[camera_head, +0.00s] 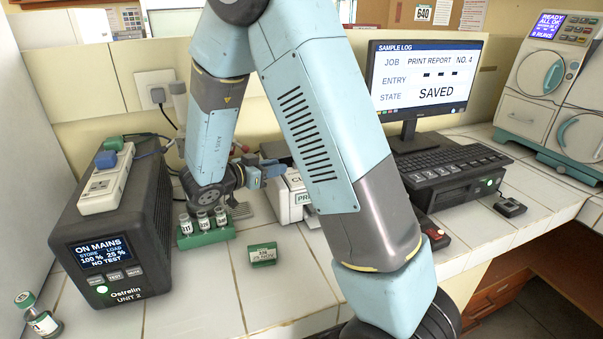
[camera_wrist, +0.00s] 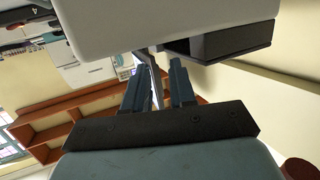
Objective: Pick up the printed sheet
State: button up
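A thin pale strip (camera_wrist: 150,62), perhaps the printed sheet seen nearly edge-on, shows by the printer and runs down between my fingers. My gripper (camera_head: 272,171) is at the printer's left side; in the wrist view (camera_wrist: 158,70) its fingers stand apart, with a gap around the strip. I cannot make out the sheet in the head view.
A green rack (camera_head: 207,237) of vials stands below my wrist, with a small green labelled block (camera_head: 262,255) to its right. A black power unit (camera_head: 120,235) is at left, and a vial (camera_head: 40,318) stands before it. A monitor (camera_head: 425,80) reads SAVED.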

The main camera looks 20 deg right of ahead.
aim_at(289, 171)
jog(key=shift+x, duration=2.85)
jog(key=shift+s, duration=0.1)
jog(key=shift+c, duration=0.2)
grip_shut()
